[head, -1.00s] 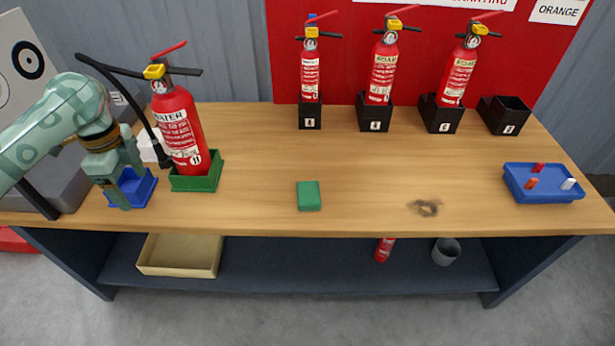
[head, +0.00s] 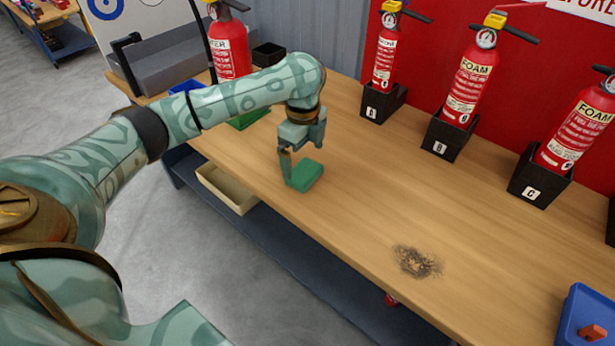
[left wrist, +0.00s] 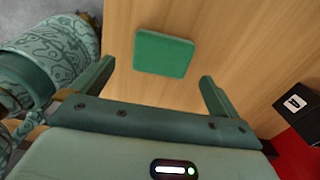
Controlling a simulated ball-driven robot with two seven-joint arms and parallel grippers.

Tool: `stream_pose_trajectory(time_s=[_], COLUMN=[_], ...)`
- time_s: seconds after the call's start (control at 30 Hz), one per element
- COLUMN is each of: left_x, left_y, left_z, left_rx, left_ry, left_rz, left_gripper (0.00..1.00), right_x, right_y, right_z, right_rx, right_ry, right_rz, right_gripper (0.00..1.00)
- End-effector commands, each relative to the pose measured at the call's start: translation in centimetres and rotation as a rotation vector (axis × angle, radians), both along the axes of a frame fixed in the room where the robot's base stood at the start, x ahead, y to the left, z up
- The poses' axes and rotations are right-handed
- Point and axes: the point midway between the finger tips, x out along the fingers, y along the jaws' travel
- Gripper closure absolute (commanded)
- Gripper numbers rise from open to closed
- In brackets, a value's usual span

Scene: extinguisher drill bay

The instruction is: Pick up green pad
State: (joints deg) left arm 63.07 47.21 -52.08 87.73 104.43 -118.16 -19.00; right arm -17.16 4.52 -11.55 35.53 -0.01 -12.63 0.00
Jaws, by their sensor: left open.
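The green pad (head: 306,175) is a small flat square block lying on the wooden workbench (head: 360,200) near its front edge. My left gripper (head: 298,166) is at the pad, with its fingers pointing down toward it. In the left wrist view the pad (left wrist: 164,53) lies ahead of the two spread fingers of the left gripper (left wrist: 158,84), roughly between their lines. The left gripper is open and nothing is held in it. My right gripper is not in view.
Red extinguishers stand in black holders A (head: 383,103), B (head: 447,137) and C (head: 540,178) along the back. A larger extinguisher (head: 229,48) stands behind my left arm. A dark scorch mark (head: 417,262) and a blue tray (head: 588,318) are to the right. The bench between is clear.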

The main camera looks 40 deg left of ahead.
Motion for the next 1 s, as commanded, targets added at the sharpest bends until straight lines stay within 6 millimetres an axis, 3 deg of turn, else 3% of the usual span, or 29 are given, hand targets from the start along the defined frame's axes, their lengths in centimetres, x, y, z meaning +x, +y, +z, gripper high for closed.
stream_pose_trajectory(time_s=[0.03, 0.23, 0.5, 0.63, 0.67, 1.0], left_x=[0.1, 0.4, 0.4, 0.4, 0.4, 0.4], left_y=[0.0, -0.1, -0.1, -0.1, -0.1, -0.1], left_z=[-1.4, -4.8, -4.6, -4.6, -4.6, -4.4], left_rx=[0.001, 0.001, 0.002, 0.002, 0.002, 0.002], left_ry=[0.007, 0.011, 0.000, 0.001, 0.001, 0.001], left_rz=[-0.001, -0.002, -0.001, -0.001, -0.001, -0.001], left_gripper=[0.00, 0.00, 0.00, 0.36, 0.41, 0.41], right_x=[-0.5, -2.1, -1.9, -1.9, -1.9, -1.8], right_y=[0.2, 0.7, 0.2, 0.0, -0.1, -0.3], right_z=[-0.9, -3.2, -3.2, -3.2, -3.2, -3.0], right_rx=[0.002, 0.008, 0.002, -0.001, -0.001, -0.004], right_ry=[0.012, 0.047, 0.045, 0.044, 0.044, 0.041], right_rz=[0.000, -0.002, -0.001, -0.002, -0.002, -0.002], right_gripper=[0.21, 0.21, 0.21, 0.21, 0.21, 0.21])
